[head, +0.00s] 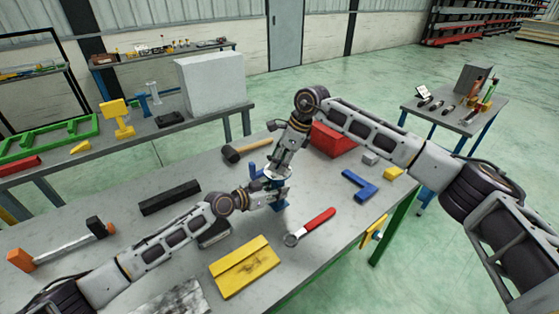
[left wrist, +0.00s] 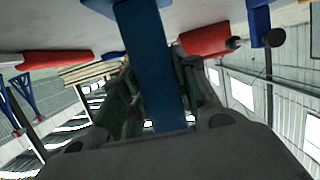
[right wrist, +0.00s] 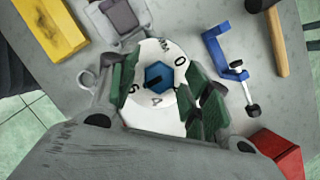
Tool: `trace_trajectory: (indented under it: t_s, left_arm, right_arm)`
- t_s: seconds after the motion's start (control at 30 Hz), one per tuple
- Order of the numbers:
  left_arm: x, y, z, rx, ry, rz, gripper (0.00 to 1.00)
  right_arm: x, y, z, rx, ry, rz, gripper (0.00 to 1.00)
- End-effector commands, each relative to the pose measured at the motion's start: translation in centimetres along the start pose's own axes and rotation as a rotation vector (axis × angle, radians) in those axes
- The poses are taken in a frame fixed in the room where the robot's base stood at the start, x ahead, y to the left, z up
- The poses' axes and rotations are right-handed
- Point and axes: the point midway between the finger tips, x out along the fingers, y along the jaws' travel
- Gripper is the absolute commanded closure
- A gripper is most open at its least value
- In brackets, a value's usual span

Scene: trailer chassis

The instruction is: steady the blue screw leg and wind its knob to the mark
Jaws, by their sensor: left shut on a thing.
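The blue screw leg (head: 280,205) stands on the grey workbench, mostly hidden by my grippers in the head view. In the left wrist view its blue post (left wrist: 150,65) runs between the green fingers of my left gripper (head: 266,196), which is shut on it from the side. My right gripper (head: 277,176) is above the leg, pointing down. In the right wrist view its fingers stand apart, one on each side of the blue hexagonal knob (right wrist: 159,76), with gaps showing. A white numbered dial (right wrist: 150,112) surrounds the knob. A dark line on the knob points lower left, towards the 6.
Around the leg lie a red-handled wrench (head: 312,226), a yellow plate (head: 243,268), a mallet (head: 247,149), a blue clamp (right wrist: 220,52), a blue angled piece (head: 359,186) and a red box (head: 334,138). A black bar (head: 170,197) lies left.

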Motion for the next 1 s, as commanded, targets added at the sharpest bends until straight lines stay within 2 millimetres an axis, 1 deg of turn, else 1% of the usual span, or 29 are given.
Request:
trace_trajectory:
  t_s: [0.33, 0.53, 0.67, 1.0]
  left_arm:
    - [0.0, 0.1, 0.1, -0.003, -0.002, 0.001, 1.0]
    - [0.0, 0.0, 0.1, -0.003, -0.002, 0.001, 1.0]
    - [0.0, 0.0, 0.1, -0.003, -0.002, 0.001, 1.0]
    - [0.0, 0.0, 0.1, -0.003, -0.002, 0.001, 1.0]
  right_arm:
    - [0.0, 0.0, 0.0, -0.001, 0.001, 0.001, 0.48]
    - [-0.9, 0.0, -0.1, 0.0, 0.001, 0.0, 0.48]
    - [-2.1, 0.0, 0.0, 0.0, 0.001, -0.001, 0.48]
    - [-7.0, -0.1, 0.0, 0.0, 0.0, -0.001, 0.48]
